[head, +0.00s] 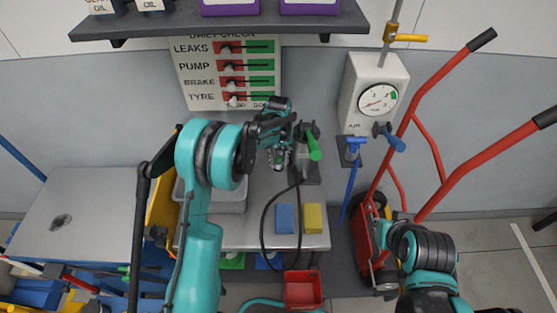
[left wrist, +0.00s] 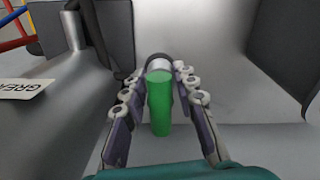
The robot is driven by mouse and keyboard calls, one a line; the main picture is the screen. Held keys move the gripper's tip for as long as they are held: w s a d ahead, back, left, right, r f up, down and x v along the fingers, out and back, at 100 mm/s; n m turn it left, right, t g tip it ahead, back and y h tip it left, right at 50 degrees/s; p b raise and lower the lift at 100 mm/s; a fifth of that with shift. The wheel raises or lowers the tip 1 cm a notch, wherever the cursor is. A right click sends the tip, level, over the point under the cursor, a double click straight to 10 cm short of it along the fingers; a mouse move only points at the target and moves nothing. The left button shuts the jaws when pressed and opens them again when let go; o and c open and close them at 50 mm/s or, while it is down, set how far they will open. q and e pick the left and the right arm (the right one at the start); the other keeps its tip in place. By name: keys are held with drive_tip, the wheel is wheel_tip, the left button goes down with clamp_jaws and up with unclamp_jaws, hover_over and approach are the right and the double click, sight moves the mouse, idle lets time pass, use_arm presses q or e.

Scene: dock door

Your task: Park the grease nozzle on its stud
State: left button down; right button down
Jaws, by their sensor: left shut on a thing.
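The grease nozzle (left wrist: 159,103) shows in the left wrist view as a green grip with a pale collar and a dark ring at its far end. My left gripper (left wrist: 160,88) is shut on it, with a finger on each side. In the head view my left gripper (head: 278,160) points down over the back of the grey bench, and its fingers hide most of what they hold. Just right of it a green handle (head: 314,146) with a dark head stands at a dark grey bracket (head: 307,173). I cannot make out the stud. My right gripper is not visible.
A black hose (head: 264,225) loops over the bench (head: 240,230). A blue block (head: 285,218) and a yellow block (head: 312,217) lie at its front right. The air gauge box (head: 372,95) is at the back right. A red hand truck (head: 437,160) stands right.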

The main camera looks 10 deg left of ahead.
use_arm(q)
drive_tip(key=shift+f, duration=0.4)
drive_tip(key=c, duration=1.5)
unclamp_jaws()
drive_tip(key=shift+o, duration=0.2)
drive_tip(key=shift+r, duration=0.1)
drive_tip(key=shift+r+p, duration=3.2)
drive_tip(key=shift+r, duration=2.3)
